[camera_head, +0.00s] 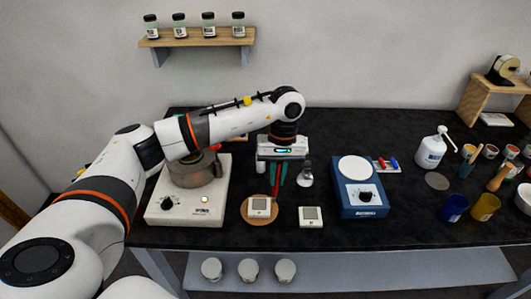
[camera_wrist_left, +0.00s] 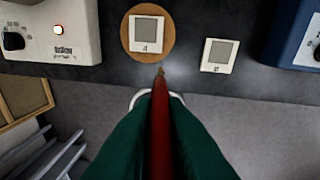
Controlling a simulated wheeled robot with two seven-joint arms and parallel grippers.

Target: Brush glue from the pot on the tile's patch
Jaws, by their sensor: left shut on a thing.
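My left gripper (camera_head: 278,178) is shut on a thin brush with a red handle (camera_wrist_left: 160,125). The handle sits between the green fingers in the left wrist view, and its small tan tip points away from them. A white square tile with a grey patch (camera_wrist_left: 146,33) lies on a round tan disc (camera_wrist_left: 167,50); the tile also shows in the head view (camera_head: 259,204). The brush tip appears just beside the disc; its height is unclear. A grey pot (camera_head: 192,174) stands on a white hotplate (camera_head: 185,217), partly behind my left arm. Its contents are hidden.
A similar white square (camera_head: 311,216) lies right of the disc. A blue device (camera_head: 361,199) with a white round top stands farther right. A white pump bottle (camera_head: 431,152) and several cups fill the right side. The bench front edge is close.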

